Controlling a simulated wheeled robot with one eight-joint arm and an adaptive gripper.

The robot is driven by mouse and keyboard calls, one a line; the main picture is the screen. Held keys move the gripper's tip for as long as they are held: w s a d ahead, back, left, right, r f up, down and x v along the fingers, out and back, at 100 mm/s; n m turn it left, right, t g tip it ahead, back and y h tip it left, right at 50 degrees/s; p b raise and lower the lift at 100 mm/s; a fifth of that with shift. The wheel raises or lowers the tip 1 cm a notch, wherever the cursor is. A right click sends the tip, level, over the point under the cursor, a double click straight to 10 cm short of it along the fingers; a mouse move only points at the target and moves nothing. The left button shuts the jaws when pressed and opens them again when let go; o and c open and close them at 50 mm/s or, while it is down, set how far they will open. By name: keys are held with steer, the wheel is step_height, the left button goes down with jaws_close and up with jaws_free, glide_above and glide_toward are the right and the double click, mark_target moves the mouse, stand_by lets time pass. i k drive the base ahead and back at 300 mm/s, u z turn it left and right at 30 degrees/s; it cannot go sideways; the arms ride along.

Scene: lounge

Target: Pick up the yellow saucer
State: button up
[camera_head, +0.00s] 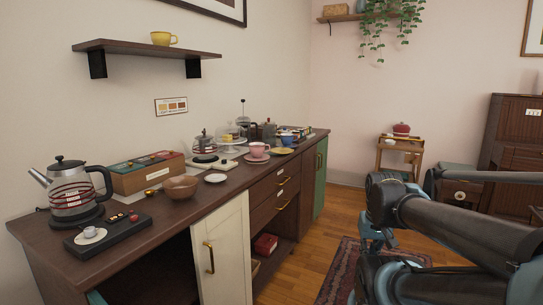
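The yellow saucer (281,151) lies flat on the dark wooden counter (226,188), near its front edge and toward the far end. It looks empty. A pink cup on a pink saucer (257,158) stands just left of it, and a blue cup (287,139) stands just behind it. My arm (450,220) is folded at the right of the picture, well apart from the counter. I cannot make out my gripper or its fingers in this view.
A kettle (72,192), wooden bowl (180,187), small white plate (215,178) and black tray (105,233) crowd the near counter. A shelf (145,47) with a yellow cup (163,38) hangs above. Wooden floor (325,225) with a rug (345,265) is open before the cabinets.

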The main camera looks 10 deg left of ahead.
mark_target(282, 151)
steer(key=u, duration=0.05)
steer(key=i, duration=1)
steer(key=z, duration=0.05)
